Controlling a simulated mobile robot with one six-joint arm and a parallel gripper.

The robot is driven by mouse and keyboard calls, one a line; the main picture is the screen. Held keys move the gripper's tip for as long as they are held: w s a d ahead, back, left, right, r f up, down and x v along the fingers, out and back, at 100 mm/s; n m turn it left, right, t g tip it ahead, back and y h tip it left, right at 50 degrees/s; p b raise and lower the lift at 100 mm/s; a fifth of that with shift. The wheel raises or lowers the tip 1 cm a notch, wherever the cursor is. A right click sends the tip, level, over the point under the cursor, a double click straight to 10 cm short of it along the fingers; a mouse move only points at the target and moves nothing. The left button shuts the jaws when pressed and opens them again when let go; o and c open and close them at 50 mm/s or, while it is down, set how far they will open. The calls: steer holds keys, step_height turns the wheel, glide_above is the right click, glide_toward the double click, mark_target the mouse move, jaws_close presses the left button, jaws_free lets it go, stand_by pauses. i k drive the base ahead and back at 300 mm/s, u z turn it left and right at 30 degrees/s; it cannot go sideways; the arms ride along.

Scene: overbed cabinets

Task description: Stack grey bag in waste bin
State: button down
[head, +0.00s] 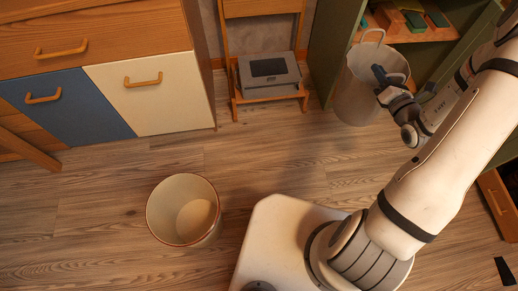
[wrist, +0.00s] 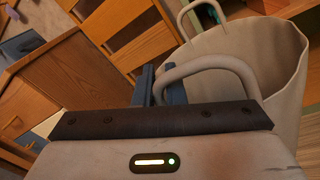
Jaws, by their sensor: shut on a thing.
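The grey bag (head: 357,90) is an open-topped tote with two loop handles, hanging in the air in front of the green cabinet in the head view. My gripper (head: 381,75) is at its right side, shut on one handle. In the wrist view my gripper (wrist: 158,90) has its blue fingers at the near handle, and the bag (wrist: 245,65) fills the right side. The waste bin (head: 185,210) is a pale round bin with a reddish-brown rim. It stands upright on the floor, left of my base, and looks empty. The bag is well apart from it.
A grey box (head: 268,75) sits on a small wooden chair (head: 240,98) at the back. A wooden cabinet with white (head: 155,100) and blue fronts stands at upper left. The green open cabinet (head: 337,35) is behind the bag. Floor between bag and bin is clear.

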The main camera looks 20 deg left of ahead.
mark_target(200, 223)
steer(key=u, duration=1)
steer(key=k, duration=1.4)
steer(key=u, duration=0.55)
steer(key=i, duration=1)
steer(key=z, duration=0.05)
